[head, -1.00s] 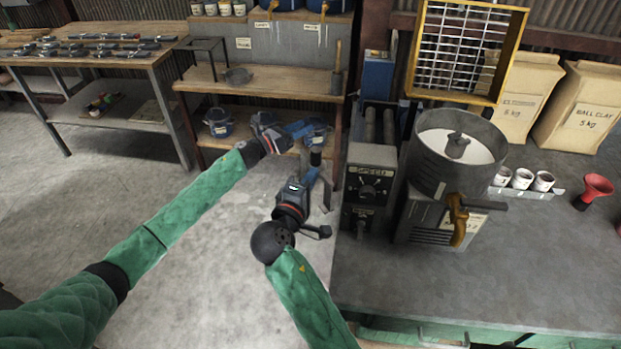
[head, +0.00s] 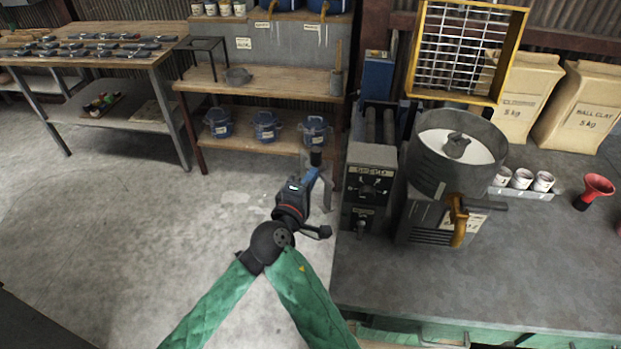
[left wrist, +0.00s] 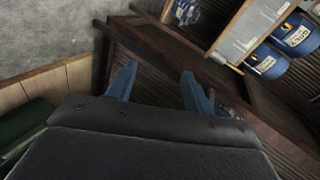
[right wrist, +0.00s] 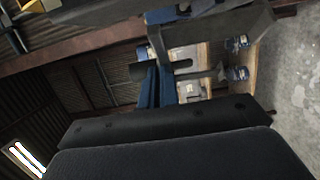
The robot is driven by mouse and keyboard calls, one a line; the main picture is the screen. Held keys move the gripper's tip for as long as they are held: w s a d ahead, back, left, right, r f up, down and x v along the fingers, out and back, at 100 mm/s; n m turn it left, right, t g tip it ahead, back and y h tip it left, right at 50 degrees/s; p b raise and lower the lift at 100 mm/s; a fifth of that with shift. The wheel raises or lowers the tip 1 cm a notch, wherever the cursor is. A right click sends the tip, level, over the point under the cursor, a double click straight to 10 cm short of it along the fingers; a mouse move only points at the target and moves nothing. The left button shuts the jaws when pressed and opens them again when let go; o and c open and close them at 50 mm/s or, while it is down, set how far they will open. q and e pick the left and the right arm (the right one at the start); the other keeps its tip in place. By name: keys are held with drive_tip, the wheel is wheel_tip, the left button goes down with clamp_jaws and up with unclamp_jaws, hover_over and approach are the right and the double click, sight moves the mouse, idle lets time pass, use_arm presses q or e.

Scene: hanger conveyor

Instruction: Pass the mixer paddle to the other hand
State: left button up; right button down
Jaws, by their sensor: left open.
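The mixer paddle (head: 326,187) is a grey bar frame with a dark knob at its top. My right gripper (head: 311,176) has its blue fingers around it, left of the mixer's control box. In the right wrist view the fingers (right wrist: 156,86) are close together and the paddle's grey bars (right wrist: 218,29) cross above them. My left gripper (left wrist: 159,86) shows in the left wrist view with its blue fingers apart and nothing between them. In the head view I cannot make it out; the left arm's end runs behind my right wrist.
The mixer drum (head: 457,155) and control box (head: 369,190) stand on the grey bench (head: 470,285) at right. A shelf unit (head: 265,83) with several blue buckets stands at the back. The floor (head: 120,220) at left is open.

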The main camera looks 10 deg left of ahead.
use_arm(q)
drive_tip(key=s+d+f+n+g+y, duration=0.1)
drive_tip(key=s+f+n+g, duration=0.25)
drive_tip(key=s+f, duration=0.55)
drive_tip(key=s+f+n+g+y, duration=0.15)
drive_tip(key=s+f+n, duration=0.35)
drive_tip(key=s, duration=0.8)
drive_tip(key=s+d+f+n+g, duration=0.1)
drive_tip(key=s+f+n+g, duration=0.2)
drive_tip(key=s, duration=0.8)
drive_tip(key=s+d+f+n+g, duration=0.2)
drive_tip(key=s+f+n+g, duration=0.1)
drive_tip(key=s, duration=0.9)
drive_tip(key=shift+n+g+h, duration=0.35)
drive_tip(key=shift+g+h, duration=0.05)
drive_tip(key=shift+h, duration=0.05)
drive_tip(key=shift+s+a, duration=0.1)
drive_tip(key=shift+s, duration=0.05)
